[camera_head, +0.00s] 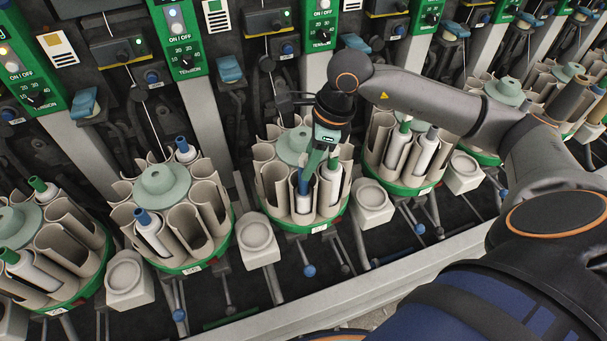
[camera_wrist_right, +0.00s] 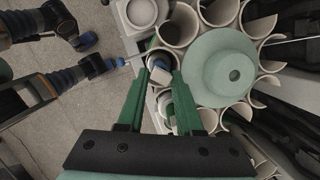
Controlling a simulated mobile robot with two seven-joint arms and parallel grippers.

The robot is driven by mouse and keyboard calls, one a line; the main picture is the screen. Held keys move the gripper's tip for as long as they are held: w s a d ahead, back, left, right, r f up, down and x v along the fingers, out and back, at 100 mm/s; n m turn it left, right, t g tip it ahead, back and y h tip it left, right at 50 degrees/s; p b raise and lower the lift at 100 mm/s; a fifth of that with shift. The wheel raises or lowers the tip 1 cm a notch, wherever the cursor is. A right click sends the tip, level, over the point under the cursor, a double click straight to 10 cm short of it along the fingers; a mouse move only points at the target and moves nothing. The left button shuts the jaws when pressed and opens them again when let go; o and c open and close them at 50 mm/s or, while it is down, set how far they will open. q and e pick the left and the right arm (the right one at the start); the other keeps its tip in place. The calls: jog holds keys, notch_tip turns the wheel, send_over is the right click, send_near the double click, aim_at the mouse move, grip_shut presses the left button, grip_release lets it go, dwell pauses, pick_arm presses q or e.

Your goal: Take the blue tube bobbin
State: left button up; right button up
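The blue tube bobbin (camera_head: 303,186), a white-wound tube with a blue upper end, stands in a front pocket of the middle carousel (camera_head: 297,228). My right gripper (camera_head: 318,166) reaches down over this carousel from the right, with its fingers at the blue end. In the right wrist view the blue end (camera_wrist_right: 158,60) lies between the tips of my two green fingers (camera_wrist_right: 161,78). The fingers are apart, one on each side of it; any contact is hard to make out. My left gripper is not in view.
A bobbin with a green end (camera_head: 332,166) stands close beside, in the same carousel. Neighbouring carousels stand left (camera_head: 192,265) and right (camera_head: 408,192), also with bobbins. A round pale cup (camera_head: 257,240) sits at the front left. Machine panels rise behind.

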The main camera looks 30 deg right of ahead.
jog(key=x, duration=0.3)
jog(key=shift+w+a+f, duration=0.1)
jog(key=shift+a+f, duration=0.05)
grip_shut()
